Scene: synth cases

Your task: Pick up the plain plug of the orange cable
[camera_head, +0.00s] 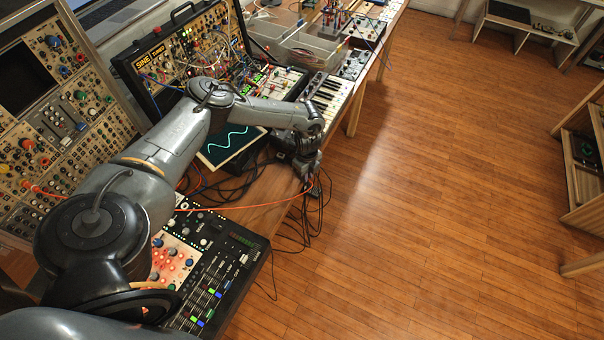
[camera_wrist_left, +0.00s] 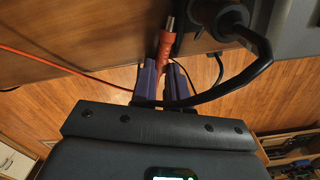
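The orange cable (camera_head: 262,205) runs from the tall panel at the left, behind my left arm, across the table to my left gripper (camera_head: 307,168) at the table's front edge. In the left wrist view the cable (camera_wrist_left: 52,64) comes in from the left and passes behind the fingers. Its orange plug (camera_wrist_left: 167,45) sits between the fingertips of my left gripper (camera_wrist_left: 163,72), its metal end pointing beyond them. The fingers appear closed against the plug's sides; the contact is partly hidden. My right gripper is not in view.
Black cables (camera_head: 292,225) hang over the table's front edge beside the gripper. A black cable (camera_wrist_left: 235,90) crosses in front of the fingers. A mixer (camera_head: 215,270), a screen (camera_head: 228,145) and a keyboard (camera_head: 328,95) crowd the table. The wooden floor (camera_head: 430,200) is clear.

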